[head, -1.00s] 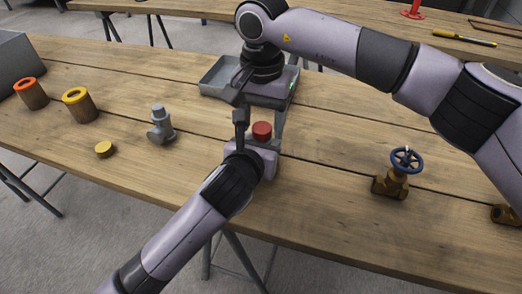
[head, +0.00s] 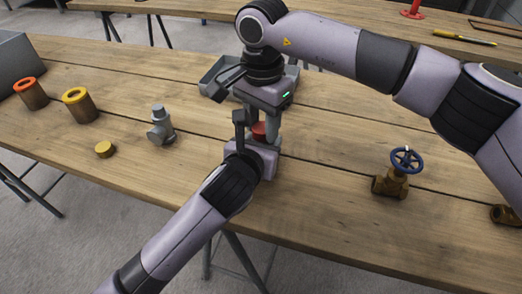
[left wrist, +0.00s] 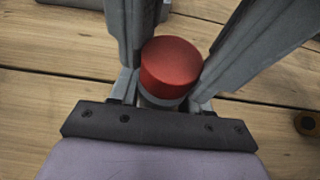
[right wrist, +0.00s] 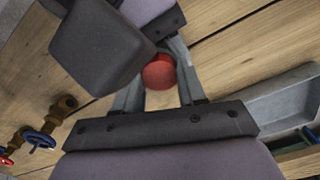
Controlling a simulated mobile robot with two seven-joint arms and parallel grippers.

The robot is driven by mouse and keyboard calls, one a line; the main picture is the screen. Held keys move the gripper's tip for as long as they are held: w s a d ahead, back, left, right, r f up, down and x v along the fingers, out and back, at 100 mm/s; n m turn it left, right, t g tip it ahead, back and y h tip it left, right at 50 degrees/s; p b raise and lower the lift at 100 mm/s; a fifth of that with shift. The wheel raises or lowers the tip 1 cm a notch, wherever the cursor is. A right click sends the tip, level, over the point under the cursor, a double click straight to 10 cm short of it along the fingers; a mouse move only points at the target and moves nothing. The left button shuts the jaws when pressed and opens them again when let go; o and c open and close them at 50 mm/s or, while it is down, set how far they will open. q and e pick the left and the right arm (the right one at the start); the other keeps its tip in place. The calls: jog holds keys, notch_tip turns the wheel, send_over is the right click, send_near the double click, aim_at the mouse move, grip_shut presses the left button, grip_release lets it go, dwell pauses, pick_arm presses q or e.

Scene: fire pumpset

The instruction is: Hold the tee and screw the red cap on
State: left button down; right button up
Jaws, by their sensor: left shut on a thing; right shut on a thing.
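The red cap (head: 258,128) sits on top of a grey tee (left wrist: 160,101), of which only a small part shows beneath it. My left gripper (left wrist: 162,95) is shut on the tee from the front, just above the table. My right gripper (head: 262,122) comes down from above and is shut on the red cap. The cap also shows between the fingers in the right wrist view (right wrist: 159,72). How far the cap is threaded cannot be seen.
A grey tray (head: 222,74) lies behind my right gripper. On the left are a grey fitting (head: 160,128), a yellow cap (head: 103,149) and two ringed cylinders (head: 79,106). A brass valve with a blue handwheel (head: 397,174) stands right. Table between is clear.

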jog(key=shift+m, duration=1.2)
jog(key=o, duration=1.2)
jog(key=shift+c, duration=0.2)
jog(key=shift+r, duration=0.1)
